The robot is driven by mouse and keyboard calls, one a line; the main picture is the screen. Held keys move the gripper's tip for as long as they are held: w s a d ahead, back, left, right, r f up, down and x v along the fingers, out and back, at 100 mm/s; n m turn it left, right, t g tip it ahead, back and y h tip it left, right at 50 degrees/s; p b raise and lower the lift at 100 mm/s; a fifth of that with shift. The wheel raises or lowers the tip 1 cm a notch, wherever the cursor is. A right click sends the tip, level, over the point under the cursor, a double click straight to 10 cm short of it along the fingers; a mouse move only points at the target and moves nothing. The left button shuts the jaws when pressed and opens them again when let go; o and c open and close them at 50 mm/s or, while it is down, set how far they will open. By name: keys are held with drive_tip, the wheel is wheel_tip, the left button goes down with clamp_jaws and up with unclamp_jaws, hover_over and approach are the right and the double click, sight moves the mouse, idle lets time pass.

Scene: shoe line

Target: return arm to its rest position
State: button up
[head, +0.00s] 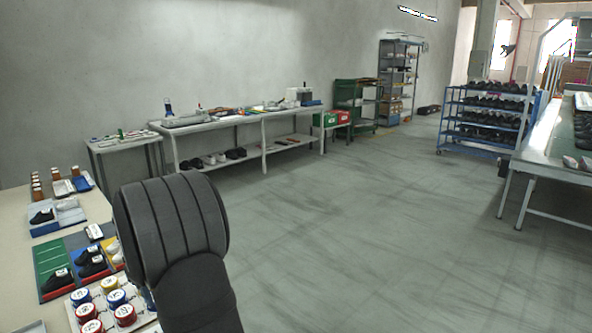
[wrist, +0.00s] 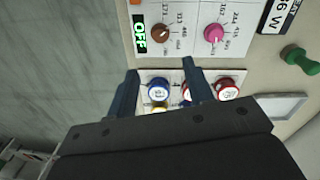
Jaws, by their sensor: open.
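My gripper (wrist: 160,66) shows in the wrist view as two dark fingers standing well apart, open, with nothing held between them. Beyond the fingers lie round jars: one with a blue lid (wrist: 158,88) and one with a red lid (wrist: 228,88), with others partly hidden by a finger. In the head view, my dark ribbed arm stands large at the table's right side. My gripper cannot be made out there.
The beige table (head: 20,262) at left holds a green tray (head: 50,258), shoes and lidded jars (head: 88,310). The wrist view shows a panel with a brown knob (wrist: 160,33), a pink knob (wrist: 213,33) and an "OFF" display (wrist: 140,33). Open floor (head: 340,230) lies right of my arm.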

drive_tip(key=f, duration=1.2)
drive_tip(key=shift+w+d+f, duration=0.15)
drive_tip(key=shift+w, duration=0.1)
drive_tip(key=shift+f+m, duration=0.1)
drive_tip(key=shift+m, duration=0.2)
drive_tip(key=m, duration=0.7)
wheel_tip(320, 180, up, 9)
drive_tip(key=shift+a+f, duration=0.15)
drive_tip(key=shift+a, duration=0.1)
